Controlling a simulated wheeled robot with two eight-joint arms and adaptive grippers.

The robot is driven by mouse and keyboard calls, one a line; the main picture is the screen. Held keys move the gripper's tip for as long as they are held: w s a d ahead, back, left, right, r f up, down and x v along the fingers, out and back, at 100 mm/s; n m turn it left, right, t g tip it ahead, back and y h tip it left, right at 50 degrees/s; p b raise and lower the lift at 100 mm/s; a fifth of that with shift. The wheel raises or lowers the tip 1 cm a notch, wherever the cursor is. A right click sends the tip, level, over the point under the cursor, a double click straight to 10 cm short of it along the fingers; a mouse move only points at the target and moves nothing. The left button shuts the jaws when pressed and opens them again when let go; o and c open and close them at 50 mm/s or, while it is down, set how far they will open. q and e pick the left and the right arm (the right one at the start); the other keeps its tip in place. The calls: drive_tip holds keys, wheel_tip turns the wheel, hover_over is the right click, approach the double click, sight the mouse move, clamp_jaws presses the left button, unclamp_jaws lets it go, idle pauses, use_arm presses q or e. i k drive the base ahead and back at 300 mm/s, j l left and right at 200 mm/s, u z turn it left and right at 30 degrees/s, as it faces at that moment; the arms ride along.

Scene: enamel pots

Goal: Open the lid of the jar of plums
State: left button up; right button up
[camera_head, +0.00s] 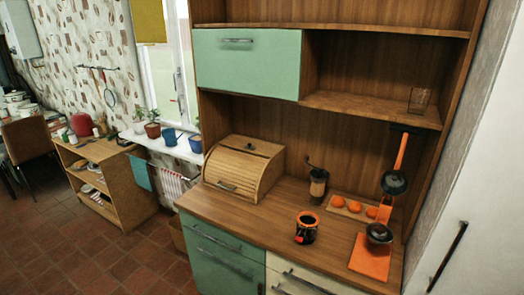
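A small dark jar (306,232) with an orange-red rim at its top stands upright on the wooden counter, near the front edge. It looks like the jar of plums. The middle of its top (307,217) looks darker than the rim, and at this size I cannot tell whether a lid sits on it. Some red shows low on its side. Nothing touches the jar. Neither of my grippers is in view.
A wooden bread box (243,170) stands left of the jar and a coffee grinder (318,184) behind it. Orange round items lie on a board (337,201) behind right. A dark pot (379,234) sits by an orange mat (370,262) at right. Counter around the jar is clear.

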sight(317, 221)
drive_tip(key=l+u, duration=0.35)
drive_tip(key=i+l+u, duration=0.1)
drive_tip(key=l+u, duration=0.65)
drive_tip(key=k+l, duration=0.05)
drive_tip(key=l, duration=0.05)
